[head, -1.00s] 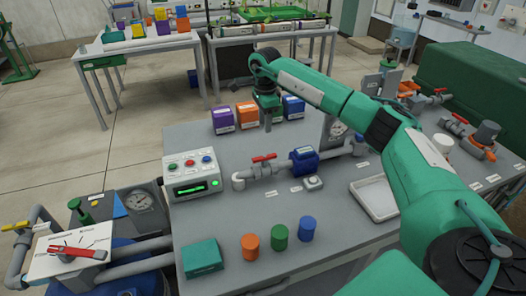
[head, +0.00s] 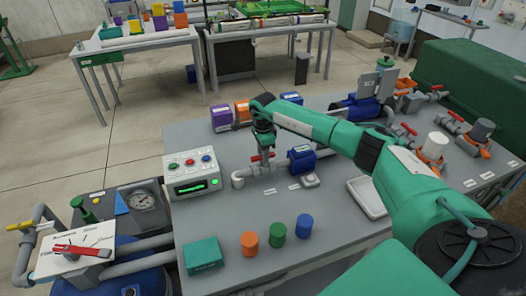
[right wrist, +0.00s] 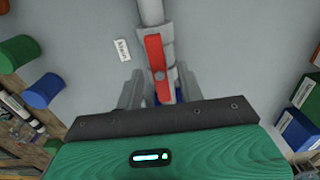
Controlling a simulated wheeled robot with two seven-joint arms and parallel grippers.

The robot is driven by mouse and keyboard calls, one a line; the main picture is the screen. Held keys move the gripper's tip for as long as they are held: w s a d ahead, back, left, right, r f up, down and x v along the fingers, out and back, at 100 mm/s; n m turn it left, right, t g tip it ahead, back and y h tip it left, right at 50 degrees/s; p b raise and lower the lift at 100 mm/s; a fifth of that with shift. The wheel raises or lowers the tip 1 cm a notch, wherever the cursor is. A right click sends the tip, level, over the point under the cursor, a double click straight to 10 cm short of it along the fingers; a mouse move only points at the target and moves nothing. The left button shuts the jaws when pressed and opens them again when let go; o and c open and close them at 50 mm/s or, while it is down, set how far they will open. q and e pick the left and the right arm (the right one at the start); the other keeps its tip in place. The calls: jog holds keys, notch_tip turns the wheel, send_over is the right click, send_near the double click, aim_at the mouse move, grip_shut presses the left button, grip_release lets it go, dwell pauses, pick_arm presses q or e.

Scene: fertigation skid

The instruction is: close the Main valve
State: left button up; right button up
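The Main valve is a red lever handle (head: 262,158) on a grey pipe on the skid table. In the right wrist view the red handle (right wrist: 155,68) lies along the pipe (right wrist: 151,12), beside a white label reading "Main" (right wrist: 122,50). My right gripper (head: 264,150) is over the handle, pointing down. In the right wrist view its two fingers (right wrist: 160,90) are apart, one on each side of the handle and pipe, with nothing held. I cannot tell if either finger touches the handle. My left gripper is not in view.
A blue pump-like unit (head: 301,160) sits on the same pipe to the right. A control box (head: 194,174) with buttons stands to the left. Purple (head: 222,118) and orange (head: 243,112) boxes stand behind. Orange, green and blue cylinders (head: 304,226) stand in front.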

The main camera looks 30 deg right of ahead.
grip_shut()
jog(key=m+b, duration=0.1)
jog(key=m, duration=0.1)
jog(key=shift+m, duration=0.4)
jog(key=m+b, duration=0.1)
jog(key=m, duration=0.2)
jog(key=shift+m, duration=0.3)
jog(key=m, duration=0.5)
jog(key=shift+m, duration=0.3)
jog(key=m, duration=0.6)
